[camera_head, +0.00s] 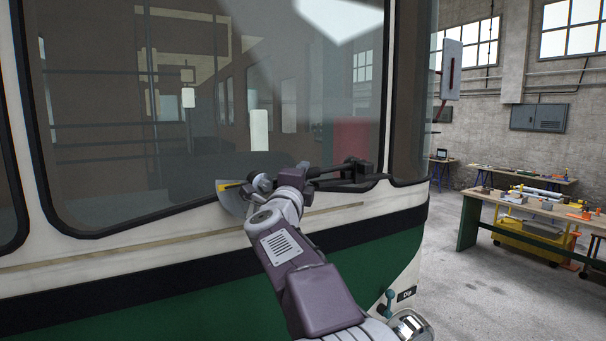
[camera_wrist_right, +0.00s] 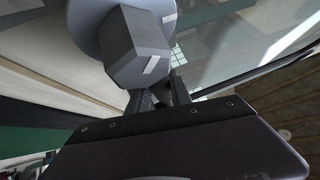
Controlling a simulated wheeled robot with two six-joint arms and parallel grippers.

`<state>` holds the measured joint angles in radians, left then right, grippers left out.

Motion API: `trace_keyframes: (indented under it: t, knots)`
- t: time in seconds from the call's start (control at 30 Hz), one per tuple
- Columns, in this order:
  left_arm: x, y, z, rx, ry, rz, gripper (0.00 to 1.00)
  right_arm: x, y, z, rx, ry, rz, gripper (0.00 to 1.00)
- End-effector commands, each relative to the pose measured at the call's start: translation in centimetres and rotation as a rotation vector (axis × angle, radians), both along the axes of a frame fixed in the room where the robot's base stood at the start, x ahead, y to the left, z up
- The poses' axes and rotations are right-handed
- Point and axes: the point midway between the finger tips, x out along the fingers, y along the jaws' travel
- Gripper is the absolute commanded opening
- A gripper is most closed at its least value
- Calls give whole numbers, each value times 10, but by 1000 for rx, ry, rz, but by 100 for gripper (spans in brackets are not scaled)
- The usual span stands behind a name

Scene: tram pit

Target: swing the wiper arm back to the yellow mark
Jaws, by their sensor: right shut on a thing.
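The tram's windscreen fills the left of the head view. A grey fan-shaped plate (camera_head: 230,201) sits at its lower edge, and the yellow mark (camera_head: 231,186) is at its upper left. The grey wiper hub (camera_head: 263,182) is beside the mark. Black wiper linkage (camera_head: 355,170) runs to the right along the lower glass, partly hidden by my arm. My right gripper (camera_wrist_right: 158,98) is shut at the faceted grey hub, which also shows in the right wrist view (camera_wrist_right: 138,48) with white stripes. The hub hides the fingertips. My left gripper is out of view.
The white and green tram front (camera_head: 130,250) is close on the left. A workbench (camera_head: 530,222) with tools and a yellow cart (camera_head: 525,243) stand on the right. The concrete floor between tram and bench is clear.

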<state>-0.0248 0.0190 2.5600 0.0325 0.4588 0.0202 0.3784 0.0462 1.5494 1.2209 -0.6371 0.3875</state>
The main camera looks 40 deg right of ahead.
Motion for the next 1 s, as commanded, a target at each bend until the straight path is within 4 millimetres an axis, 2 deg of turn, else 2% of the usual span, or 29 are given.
trace_keyframes:
  t: [0.3, 0.33, 0.4, 0.73, 0.87, 1.0]
  knots:
    - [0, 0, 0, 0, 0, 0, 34, 1, 0, -2, 7, -3, 1, 0]
    - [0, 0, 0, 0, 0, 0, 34, 1, 0, -2, 7, -3, 1, 28]
    - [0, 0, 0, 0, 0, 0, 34, 0, 0, -2, 6, -2, 1, 47]
    - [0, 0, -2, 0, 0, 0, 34, -1, 2, -2, 4, -2, 1, 47]
    - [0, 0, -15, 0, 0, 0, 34, -11, 20, -9, 3, -4, 5, 47]
    - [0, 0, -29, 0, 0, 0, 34, -29, 47, -16, 4, -5, 6, 47]
